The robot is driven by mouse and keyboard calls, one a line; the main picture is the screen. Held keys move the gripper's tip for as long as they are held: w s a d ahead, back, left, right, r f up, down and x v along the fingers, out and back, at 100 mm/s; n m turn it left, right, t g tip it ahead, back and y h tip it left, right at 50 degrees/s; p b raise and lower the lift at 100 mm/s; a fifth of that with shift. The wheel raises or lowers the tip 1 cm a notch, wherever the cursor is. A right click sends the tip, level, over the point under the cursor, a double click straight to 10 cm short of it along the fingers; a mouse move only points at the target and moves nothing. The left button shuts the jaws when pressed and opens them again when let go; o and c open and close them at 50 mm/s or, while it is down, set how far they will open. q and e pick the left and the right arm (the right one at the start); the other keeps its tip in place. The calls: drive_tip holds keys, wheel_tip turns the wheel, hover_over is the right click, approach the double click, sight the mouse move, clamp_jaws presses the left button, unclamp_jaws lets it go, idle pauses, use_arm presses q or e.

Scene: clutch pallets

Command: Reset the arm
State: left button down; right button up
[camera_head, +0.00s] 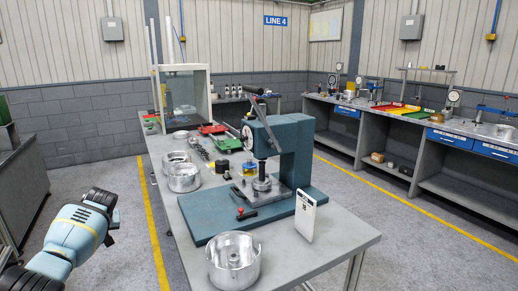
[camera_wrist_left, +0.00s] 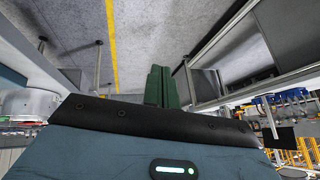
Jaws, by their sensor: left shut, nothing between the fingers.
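My left arm (camera_head: 72,238) is in at the lower left of the head view, over the floor beside the table and clear of it. In the left wrist view my left gripper (camera_wrist_left: 161,72) shows its dark green fingers together, with nothing between them. It points at open grey floor with a yellow line. The fingers are not clearly made out in the head view. My right arm and right gripper are in neither view.
The long grey table (camera_head: 330,240) holds a blue-green press (camera_head: 292,150), a metal housing (camera_head: 234,262) at the front edge, more metal housings (camera_head: 184,178) and a white card (camera_head: 306,216). A dark bench (camera_head: 22,185) stands at the far left. Floor between them is clear.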

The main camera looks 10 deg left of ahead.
use_arm(q)
drive_tip(key=s+d+f+m+t+h, duration=0.1)
drive_tip(key=s+d+f+m, duration=0.2)
drive_tip(key=s+d+f, duration=0.35)
drive_tip(key=s+d+f+m+t+h, duration=0.1)
drive_tip(key=s+d+f+m+t, duration=0.2)
drive_tip(key=f, duration=0.6)
drive_tip(key=s+d+f+m, duration=0.4)
drive_tip(key=s+d+f, duration=0.15)
drive_tip(key=f, duration=0.25)
drive_tip(key=s+d+m+t+h, duration=0.1)
drive_tip(key=s+d+m+h, duration=0.2)
drive_tip(key=s+d, duration=0.65)
drive_tip(key=s+d+m+t+h, duration=0.1)
drive_tip(key=s+d+m+h, duration=0.2)
drive_tip(key=s+d, duration=0.7)
drive_tip(key=s+d+n, duration=0.3)
drive_tip(key=d+n, duration=0.2)
drive_tip(key=d, duration=0.3)
drive_tip(key=shift+f+n+t, duration=0.15)
drive_tip(key=shift+n+t, duration=0.15)
drive_tip(key=shift+d, duration=0.1)
